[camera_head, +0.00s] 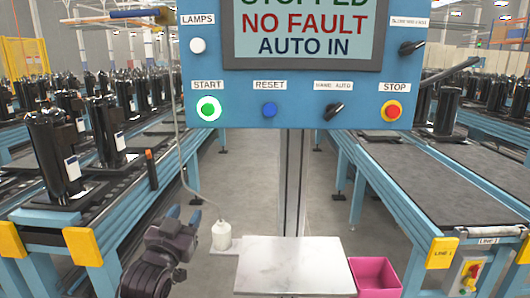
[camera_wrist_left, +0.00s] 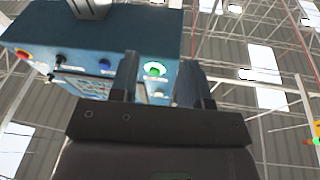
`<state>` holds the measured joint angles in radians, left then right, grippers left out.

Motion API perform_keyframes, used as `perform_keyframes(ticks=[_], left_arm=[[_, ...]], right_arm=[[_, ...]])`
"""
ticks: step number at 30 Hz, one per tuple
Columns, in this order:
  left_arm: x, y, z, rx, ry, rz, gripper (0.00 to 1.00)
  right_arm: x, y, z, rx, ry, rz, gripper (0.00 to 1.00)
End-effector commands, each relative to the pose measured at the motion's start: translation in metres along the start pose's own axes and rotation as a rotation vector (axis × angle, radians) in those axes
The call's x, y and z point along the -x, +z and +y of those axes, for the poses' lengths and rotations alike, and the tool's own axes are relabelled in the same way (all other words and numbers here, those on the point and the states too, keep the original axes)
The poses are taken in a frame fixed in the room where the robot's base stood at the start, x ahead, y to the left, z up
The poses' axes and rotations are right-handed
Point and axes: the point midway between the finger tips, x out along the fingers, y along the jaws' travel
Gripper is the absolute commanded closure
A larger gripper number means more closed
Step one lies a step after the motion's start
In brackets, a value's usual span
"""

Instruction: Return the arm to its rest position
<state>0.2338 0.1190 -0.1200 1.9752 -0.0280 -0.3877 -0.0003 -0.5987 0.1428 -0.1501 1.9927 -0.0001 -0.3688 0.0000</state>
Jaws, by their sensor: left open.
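My left gripper (camera_head: 184,214) is at the lower left in the head view, below the blue control panel (camera_head: 300,104) and apart from it. Its two fingers point upward and stand apart with nothing between them. In the left wrist view the open fingers (camera_wrist_left: 158,72) frame the green START button (camera_wrist_left: 154,69) some way beyond them. START also shows lit green in the head view (camera_head: 208,108). The panel screen (camera_head: 304,32) reads "NO FAULT" and "AUTO IN". My right gripper is not in view.
A pale tabletop (camera_head: 295,266) and a pink bin (camera_head: 375,277) lie further right. A left conveyor (camera_head: 30,237) carries black compressors (camera_head: 55,155); a right conveyor (camera_head: 440,185) flanks the other side.

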Motion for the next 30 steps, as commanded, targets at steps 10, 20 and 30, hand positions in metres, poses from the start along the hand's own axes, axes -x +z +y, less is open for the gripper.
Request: perform_keyframes(ticks=[10, 20, 30], left_arm=[[0.130, 0.150, -0.004, 0.054, -0.030, -0.317, 0.57], [0.286, 0.247, 0.001, 0.088, -0.069, -0.628, 0.57], [0.373, 0.276, 0.005, 0.105, -0.094, -0.783, 0.57]], right_arm=[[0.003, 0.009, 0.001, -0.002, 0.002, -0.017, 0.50], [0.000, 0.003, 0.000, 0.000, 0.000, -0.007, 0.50], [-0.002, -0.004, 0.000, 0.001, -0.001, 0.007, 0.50]])
